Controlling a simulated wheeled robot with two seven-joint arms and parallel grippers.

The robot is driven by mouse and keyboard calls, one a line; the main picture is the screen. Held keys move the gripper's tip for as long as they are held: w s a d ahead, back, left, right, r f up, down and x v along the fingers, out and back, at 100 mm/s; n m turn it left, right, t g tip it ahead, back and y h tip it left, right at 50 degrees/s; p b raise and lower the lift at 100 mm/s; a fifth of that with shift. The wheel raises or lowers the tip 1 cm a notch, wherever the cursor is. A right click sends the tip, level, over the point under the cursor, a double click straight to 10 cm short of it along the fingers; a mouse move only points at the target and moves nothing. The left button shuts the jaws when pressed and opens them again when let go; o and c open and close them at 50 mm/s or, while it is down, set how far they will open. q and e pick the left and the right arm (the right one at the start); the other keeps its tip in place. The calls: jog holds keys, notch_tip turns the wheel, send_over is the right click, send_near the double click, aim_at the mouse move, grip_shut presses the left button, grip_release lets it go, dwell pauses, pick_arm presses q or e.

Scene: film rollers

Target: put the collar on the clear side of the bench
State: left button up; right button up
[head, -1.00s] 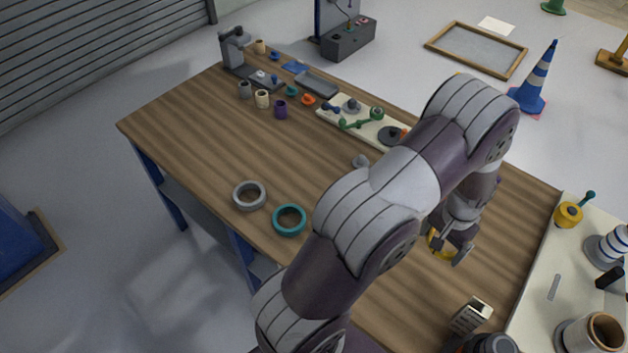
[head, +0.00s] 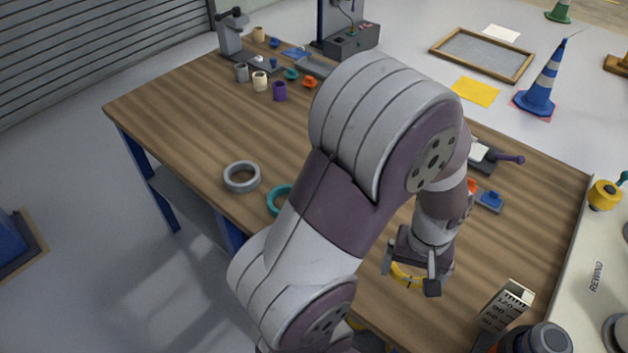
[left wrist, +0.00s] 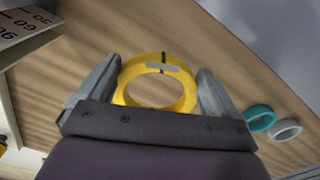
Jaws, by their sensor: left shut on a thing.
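A yellow ring (head: 401,276), which I take to be the collar, is between the fingers of my left gripper (head: 411,275). In the left wrist view the yellow ring (left wrist: 133,68) shows a dark line and a grey patch on its band, and the left gripper (left wrist: 159,74) is shut on it from both sides. The wooden bench (head: 190,130) lies beneath; the gap between ring and bench is hard to judge. A grey ring (head: 241,177) and a teal ring (head: 277,203), partly hidden by my arm, lie near the front edge. My right gripper is not in view.
Small cups and fittings, including a purple cup (head: 280,91), stand along the back left of the bench. A block with a printed scale (head: 508,303) is at the front right. A pale board (head: 575,300) borders the right side.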

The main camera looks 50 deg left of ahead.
aim_at(399, 301)
pick_arm(q)
notch_tip(399, 301, down, 10)
jog(key=shift+b, duration=0.9)
